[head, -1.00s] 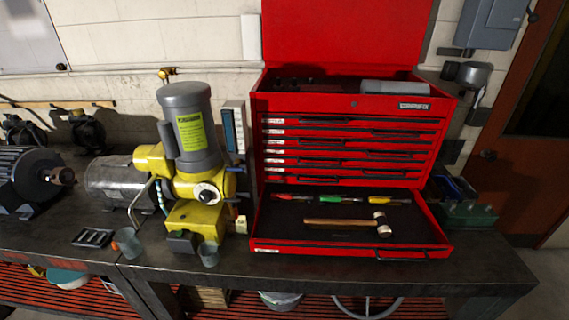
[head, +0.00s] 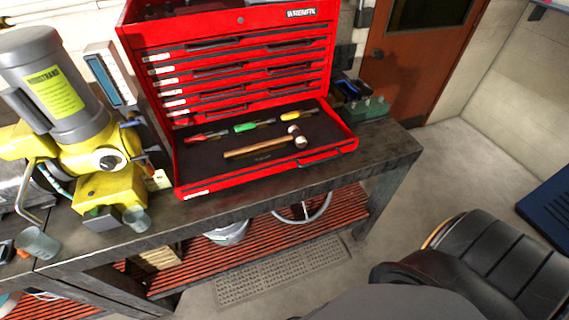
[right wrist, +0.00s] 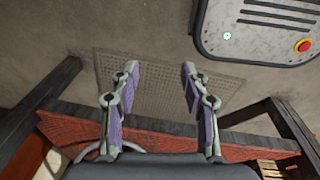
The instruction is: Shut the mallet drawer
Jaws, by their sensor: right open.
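The mallet drawer (head: 185,186) is the open bottom drawer of the red tool chest (head: 280,50), pulled out over the workbench. A mallet (head: 258,149) with a wooden handle lies in it, with red, green and yellow handled tools behind it. The drawer's dark handle (head: 320,158) is on the right of its front. In the right wrist view my right gripper (right wrist: 158,68) is open and empty, with the floor and the bench's lower shelf beyond it. It is away from the drawer. My left gripper is in neither current view.
The workbench (head: 392,155) has bare top to the right of the drawer. A yellow and grey machine (head: 75,130) stands left of the chest. A green box (head: 362,108) stands behind right. A slatted red shelf (head: 270,235) runs below.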

